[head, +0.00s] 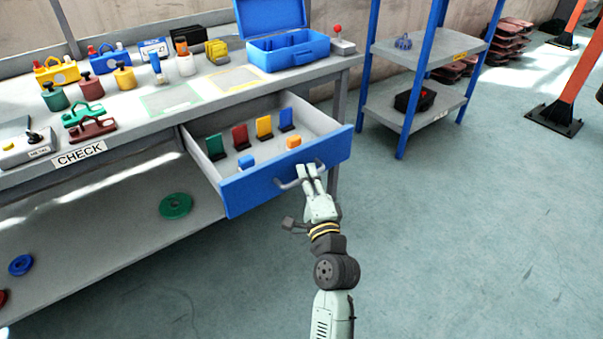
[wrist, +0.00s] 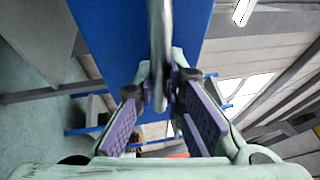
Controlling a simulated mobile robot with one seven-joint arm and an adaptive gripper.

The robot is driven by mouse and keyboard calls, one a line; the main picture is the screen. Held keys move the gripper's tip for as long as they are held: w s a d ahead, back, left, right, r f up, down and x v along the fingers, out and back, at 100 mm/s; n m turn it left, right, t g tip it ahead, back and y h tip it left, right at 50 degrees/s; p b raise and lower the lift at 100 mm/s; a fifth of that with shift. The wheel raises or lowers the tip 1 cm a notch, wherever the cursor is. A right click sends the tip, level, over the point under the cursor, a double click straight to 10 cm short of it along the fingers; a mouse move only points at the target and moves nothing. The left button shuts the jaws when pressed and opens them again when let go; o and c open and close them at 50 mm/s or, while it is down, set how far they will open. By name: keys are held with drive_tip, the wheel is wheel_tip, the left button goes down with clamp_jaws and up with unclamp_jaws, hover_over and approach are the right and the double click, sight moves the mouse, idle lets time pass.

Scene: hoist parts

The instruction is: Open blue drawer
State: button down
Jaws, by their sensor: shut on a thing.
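The blue drawer (head: 262,185) is pulled out from under the grey workbench, and its inside shows. Within it stand a green, a red, a yellow and a blue upright piece, with a small blue and a small orange block nearer the front. A grey bar handle (head: 286,184) is on its blue front. My gripper (head: 310,170) is at the right part of this handle, shut on it. In the wrist view the handle (wrist: 159,50) runs down between the purple-padded fingers (wrist: 160,95), with the blue drawer front (wrist: 110,40) behind it.
The bench top (head: 215,85) carries several coloured weights, hooks and an open blue case (head: 290,50). A blue-posted shelf (head: 425,55) stands to the right. A green disc (head: 175,206) lies on the lower bench shelf. The floor (head: 460,240) right of the drawer is clear.

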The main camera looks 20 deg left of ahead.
drive_tip(key=shift+s+d, duration=0.2)
drive_tip(key=shift+s, duration=0.05)
drive_tip(key=c, duration=1.7)
unclamp_jaws()
drive_tip(key=shift+o, duration=0.2)
